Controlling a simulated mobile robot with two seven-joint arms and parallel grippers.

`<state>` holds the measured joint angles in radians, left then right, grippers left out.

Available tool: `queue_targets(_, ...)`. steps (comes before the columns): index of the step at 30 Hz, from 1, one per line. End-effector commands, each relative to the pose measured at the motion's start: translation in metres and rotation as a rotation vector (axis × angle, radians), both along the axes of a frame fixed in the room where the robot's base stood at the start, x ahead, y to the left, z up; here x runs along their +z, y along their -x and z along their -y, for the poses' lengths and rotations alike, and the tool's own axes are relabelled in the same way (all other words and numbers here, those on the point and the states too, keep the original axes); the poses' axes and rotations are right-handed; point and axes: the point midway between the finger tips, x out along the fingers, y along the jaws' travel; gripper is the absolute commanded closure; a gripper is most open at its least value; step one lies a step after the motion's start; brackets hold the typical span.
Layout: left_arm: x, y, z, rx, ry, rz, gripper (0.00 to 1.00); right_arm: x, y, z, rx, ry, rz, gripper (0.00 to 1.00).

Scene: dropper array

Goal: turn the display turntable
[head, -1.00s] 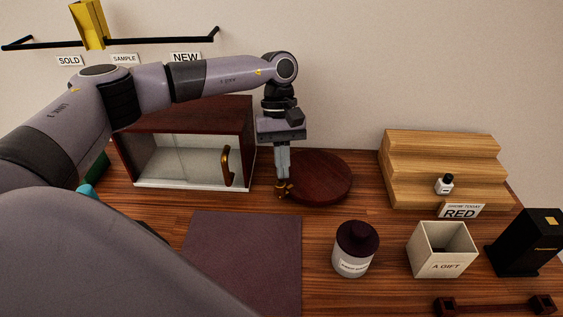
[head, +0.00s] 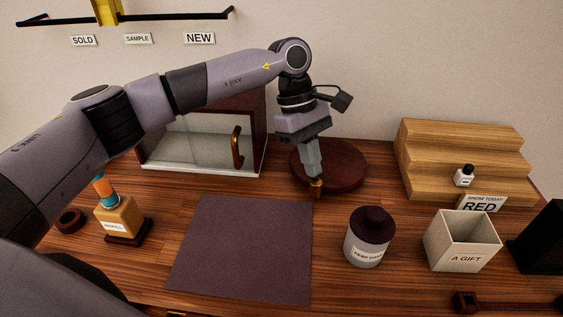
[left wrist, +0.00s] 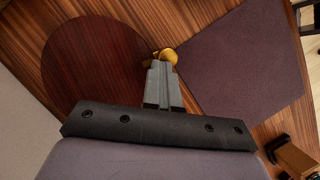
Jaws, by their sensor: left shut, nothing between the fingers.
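The display turntable (head: 350,168) is a dark red-brown round disc on the wooden counter; it also shows in the left wrist view (left wrist: 85,62). A small gold knob (left wrist: 167,55) sits at its rim, on the front side in the head view. My left gripper (head: 315,184) points down at the turntable's front edge, shut and empty. Its fingertips (left wrist: 163,62) are beside the knob and seem to touch it, but they partly cover it, so exact contact is unclear. My right gripper is not in view.
A glass-fronted cabinet (head: 205,145) stands left of the turntable and a stepped wooden stand (head: 425,160) right. A dark mat (head: 240,250) lies in front. A lidded jar (head: 369,240), a gift box (head: 460,240) and an orange bottle (head: 118,215) stand on the counter.

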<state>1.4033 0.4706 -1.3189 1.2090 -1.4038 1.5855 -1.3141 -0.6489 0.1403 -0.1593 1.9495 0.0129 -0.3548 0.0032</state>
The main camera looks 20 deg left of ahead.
Motion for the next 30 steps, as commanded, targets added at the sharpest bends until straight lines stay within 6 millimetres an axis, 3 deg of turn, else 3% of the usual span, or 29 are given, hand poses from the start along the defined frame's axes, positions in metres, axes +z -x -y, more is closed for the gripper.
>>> queue_targets(9,-0.0019,0.0005,0.0128,0.009,-0.003,-0.004,1.00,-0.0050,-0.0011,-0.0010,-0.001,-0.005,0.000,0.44)
queue_targets(30,-0.0011,0.0012,0.0146,0.007,-0.002,-0.004,1.00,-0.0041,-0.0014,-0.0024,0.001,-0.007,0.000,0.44)
